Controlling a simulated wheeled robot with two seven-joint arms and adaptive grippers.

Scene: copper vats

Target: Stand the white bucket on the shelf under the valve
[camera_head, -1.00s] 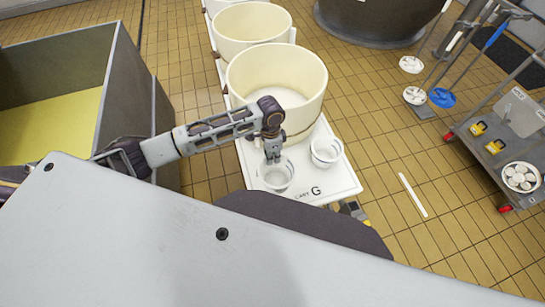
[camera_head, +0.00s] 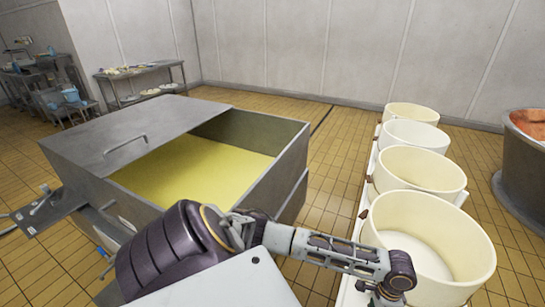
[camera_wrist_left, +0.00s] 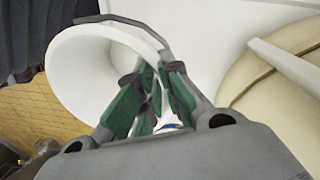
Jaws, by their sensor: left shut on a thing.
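My left gripper (camera_wrist_left: 153,82) shows in the left wrist view, its green-padded fingers shut on the rim and wall of the white bucket (camera_wrist_left: 75,62). The bucket's wide mouth faces the camera at a tilt. In the head view the left arm reaches right, but its fingers and the bucket are cut off by the bottom edge. A grey plate (camera_head: 62,207) juts from the left side of the steel vat (camera_head: 245,190), with a small metal fitting (camera_head: 40,200) over it. These may be the shelf and valve; I cannot tell surely. My right gripper is not in view.
Large cream tubs (camera_head: 422,168) stand in a row on carts at the right. A dark round vat (camera_head: 532,160) is at the far right. A steel table (camera_head: 140,75) stands by the back wall. Tiled floor (camera_head: 340,135) is clear between the vat and the carts.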

